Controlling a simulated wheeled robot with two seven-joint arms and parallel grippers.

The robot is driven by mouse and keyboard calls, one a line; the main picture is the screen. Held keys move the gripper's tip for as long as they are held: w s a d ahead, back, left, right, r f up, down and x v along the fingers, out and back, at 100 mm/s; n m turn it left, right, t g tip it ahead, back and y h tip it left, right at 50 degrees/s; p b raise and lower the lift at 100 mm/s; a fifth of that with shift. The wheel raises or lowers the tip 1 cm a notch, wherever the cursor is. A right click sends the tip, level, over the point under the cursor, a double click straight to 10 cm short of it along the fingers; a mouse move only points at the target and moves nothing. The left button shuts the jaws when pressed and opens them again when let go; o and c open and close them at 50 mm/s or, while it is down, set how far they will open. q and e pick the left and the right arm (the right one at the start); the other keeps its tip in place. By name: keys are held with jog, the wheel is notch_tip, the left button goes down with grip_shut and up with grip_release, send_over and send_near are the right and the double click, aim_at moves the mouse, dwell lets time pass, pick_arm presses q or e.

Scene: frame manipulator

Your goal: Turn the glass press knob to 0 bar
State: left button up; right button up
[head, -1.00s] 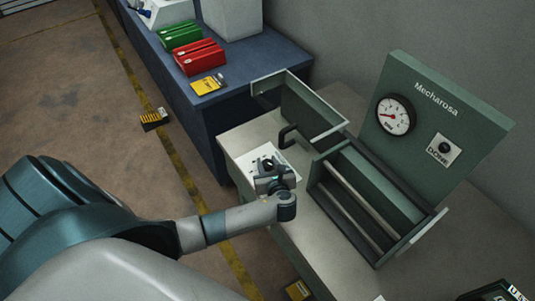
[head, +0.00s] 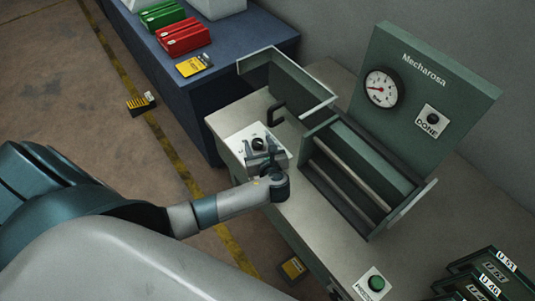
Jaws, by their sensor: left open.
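The black round knob (head: 258,143) is on a white plate (head: 236,140) at the left end of the press bench. My left gripper (head: 262,153) is open just in front of the knob, with its fingers pointing toward it. I cannot tell whether the fingers touch the knob. The gripper hides the near part of the plate. The press's round gauge (head: 381,88) is on the green Mecharosa panel (head: 435,75). Its red needle points left; the exact reading is too small to tell. My right gripper is not in view.
The green press frame (head: 350,175) and a black handle (head: 272,110) stand right of the knob. A DONE button (head: 432,119) is on the panel, a green button (head: 376,283) at the front. A blue table (head: 230,60) holds red and green cases. Dark labelled boxes (head: 490,275) stand lower right.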

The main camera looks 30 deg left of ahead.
pick_arm(q)
jog(key=b+v, duration=0.3)
jog(key=v, duration=1.2)
jog(key=shift+s+d+r+b, duration=0.2)
jog(key=shift+s+r+b, duration=0.1)
jog(key=shift+f, duration=0.1)
